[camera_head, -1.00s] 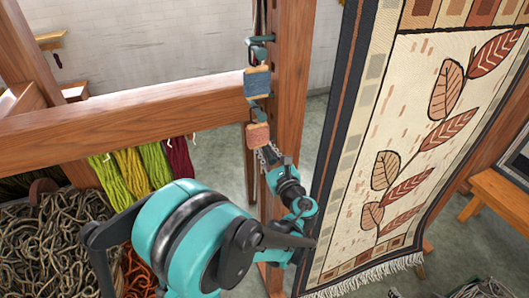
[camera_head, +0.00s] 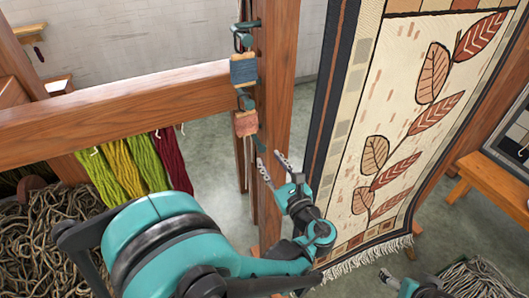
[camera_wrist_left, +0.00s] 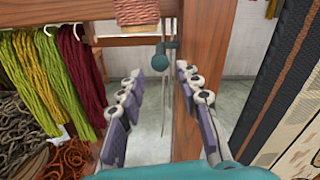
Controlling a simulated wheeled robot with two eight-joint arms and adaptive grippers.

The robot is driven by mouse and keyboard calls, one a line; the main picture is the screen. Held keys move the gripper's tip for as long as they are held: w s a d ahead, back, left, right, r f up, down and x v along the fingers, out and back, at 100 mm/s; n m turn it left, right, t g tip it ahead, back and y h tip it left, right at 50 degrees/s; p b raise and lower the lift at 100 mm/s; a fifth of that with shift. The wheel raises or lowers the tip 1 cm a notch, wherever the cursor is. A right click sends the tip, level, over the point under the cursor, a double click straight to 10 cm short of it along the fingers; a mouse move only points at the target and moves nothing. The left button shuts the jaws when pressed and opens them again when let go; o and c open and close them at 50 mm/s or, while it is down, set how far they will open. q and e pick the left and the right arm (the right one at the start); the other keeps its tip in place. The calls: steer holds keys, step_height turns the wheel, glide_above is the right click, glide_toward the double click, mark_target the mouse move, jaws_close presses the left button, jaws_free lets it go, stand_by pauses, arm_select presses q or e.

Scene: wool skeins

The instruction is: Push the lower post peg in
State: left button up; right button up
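The wooden post (camera_head: 274,75) carries several teal pegs. The lower peg (camera_head: 260,145) shows small below the pink wool skein (camera_head: 246,123). In the left wrist view the lower peg (camera_wrist_left: 162,56) has a round teal knob at the post's left side, with thin cords hanging by it. My left gripper (camera_head: 273,164) is open, just below and in front of this peg. In the left wrist view its fingers (camera_wrist_left: 158,80) are spread, with the peg beyond and between them, apart from both. My right gripper (camera_head: 388,276) shows partly at the bottom right; its fingers are unclear.
A blue skein (camera_head: 243,70) hangs above the pink one. A wooden beam (camera_head: 130,105) meets the post from the left. Green, yellow and dark red yarn (camera_head: 137,165) hangs below it. A leaf-patterned rug (camera_head: 400,120) hangs close on the right.

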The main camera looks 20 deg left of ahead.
mark_target(263, 150)
arm_select(q)
steer(key=shift+s+d, duration=0.35)
steer(key=shift+d, duration=0.05)
steer(key=w+a+b, duration=0.1)
steer(key=b, duration=0.1)
steer(key=shift+f+b, duration=0.35)
steer(key=shift+b, duration=0.05)
steer(key=shift+w+a+b, duration=0.1)
steer(key=shift+a+b, duration=0.1)
steer(key=shift+b, duration=0.15)
steer(key=shift+w+a+r, duration=0.2)
steer(key=shift+a+r, duration=0.05)
steer(key=shift+a, duration=0.05)
steer(key=x, duration=0.7)
steer(key=shift+w+r, duration=0.1)
jaws_close()
